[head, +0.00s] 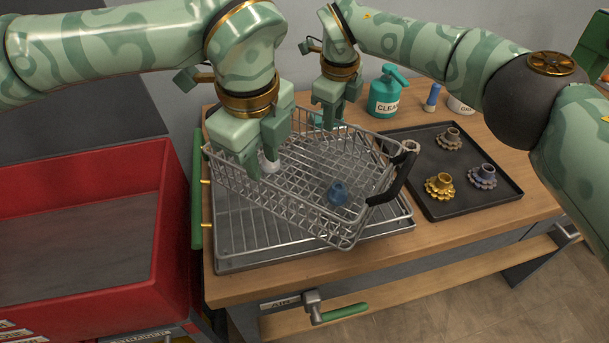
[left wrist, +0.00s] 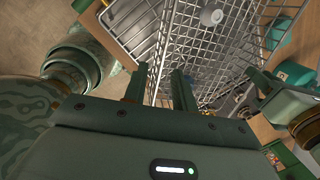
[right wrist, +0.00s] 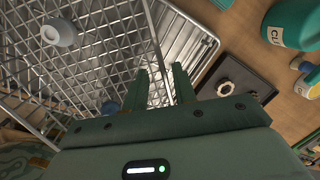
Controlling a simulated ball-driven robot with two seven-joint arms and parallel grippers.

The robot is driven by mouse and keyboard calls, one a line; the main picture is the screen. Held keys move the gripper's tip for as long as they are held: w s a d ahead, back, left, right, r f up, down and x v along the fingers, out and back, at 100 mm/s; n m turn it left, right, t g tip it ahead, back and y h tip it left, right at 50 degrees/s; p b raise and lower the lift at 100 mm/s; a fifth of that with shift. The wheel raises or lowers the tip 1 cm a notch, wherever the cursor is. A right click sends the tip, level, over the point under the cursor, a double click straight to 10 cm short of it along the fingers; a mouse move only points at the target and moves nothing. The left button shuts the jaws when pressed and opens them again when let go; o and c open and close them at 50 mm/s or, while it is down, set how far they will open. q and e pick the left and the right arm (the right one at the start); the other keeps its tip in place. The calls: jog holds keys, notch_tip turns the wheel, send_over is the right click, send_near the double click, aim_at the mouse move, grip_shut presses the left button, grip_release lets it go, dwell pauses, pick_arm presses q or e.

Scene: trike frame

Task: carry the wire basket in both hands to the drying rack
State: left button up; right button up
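The wire basket (head: 300,212) is over the drying rack (head: 235,238), turned at an angle to it; I cannot tell whether it rests fully. Inside it are a blue part (head: 337,193) and a whitish part (head: 268,164). A black handle (head: 392,178) shows at its right end. My left gripper (head: 262,165) is at the basket's left side; in the left wrist view its parted fingers (left wrist: 159,80) straddle a rim wire. My right gripper (head: 328,112) is at the far side; in the right wrist view its parted fingers (right wrist: 162,82) also straddle the rim.
A black tray (head: 435,197) with several gear-like parts lies right of the basket on the wooden bench (head: 500,235). A red bin (head: 165,220) is at the left.

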pick_arm(q)
notch_tip(320, 180, up, 2)
jog(key=shift+s+r, duration=0.1)
jog(key=shift+s, duration=0.05)
pick_arm(e)
notch_tip(320, 180, up, 12)
jog(key=s, duration=0.1)
jog(key=shift+s, duration=0.4)
jog(key=shift+f, duration=0.15)
